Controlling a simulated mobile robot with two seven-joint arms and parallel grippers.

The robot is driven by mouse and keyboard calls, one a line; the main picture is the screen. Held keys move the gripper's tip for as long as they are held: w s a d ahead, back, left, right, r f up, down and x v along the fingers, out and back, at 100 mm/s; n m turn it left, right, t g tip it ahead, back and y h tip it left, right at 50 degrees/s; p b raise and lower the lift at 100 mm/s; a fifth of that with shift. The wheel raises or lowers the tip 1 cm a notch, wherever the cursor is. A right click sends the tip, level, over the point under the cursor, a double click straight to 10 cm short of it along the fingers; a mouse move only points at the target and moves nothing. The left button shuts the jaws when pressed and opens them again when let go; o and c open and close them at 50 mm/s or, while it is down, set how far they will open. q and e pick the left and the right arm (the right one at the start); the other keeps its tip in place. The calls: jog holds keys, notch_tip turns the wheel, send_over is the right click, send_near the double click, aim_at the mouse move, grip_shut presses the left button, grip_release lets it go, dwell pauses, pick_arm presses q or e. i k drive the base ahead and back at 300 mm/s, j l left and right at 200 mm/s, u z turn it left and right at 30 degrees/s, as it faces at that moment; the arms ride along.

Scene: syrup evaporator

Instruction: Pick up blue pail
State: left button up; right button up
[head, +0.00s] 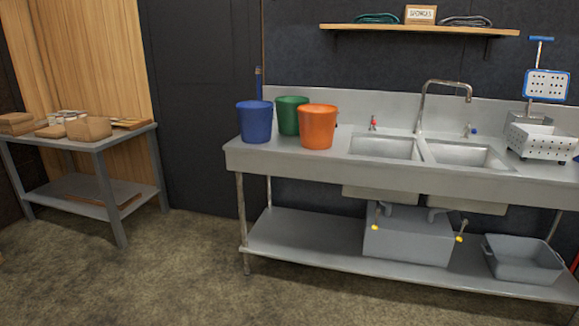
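The blue pail (254,122) stands upright at the left end of the steel sink counter (300,163) in the head view. A green pail (290,114) stands just behind it to the right, and an orange pail (317,127) stands further right, overlapping the green one in view. The blue pail partly covers the green pail's left side or sits right against it; I cannot tell if they touch. No gripper or arm of mine shows in this view.
Two sink basins (385,148) with a tall faucet (443,88) lie right of the pails. A perforated basket (541,141) sits at the right. A table with boxes (70,147) stands at the left. The floor (180,270) in front is clear.

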aim_at(255, 118)
jog(key=i, duration=1.5)
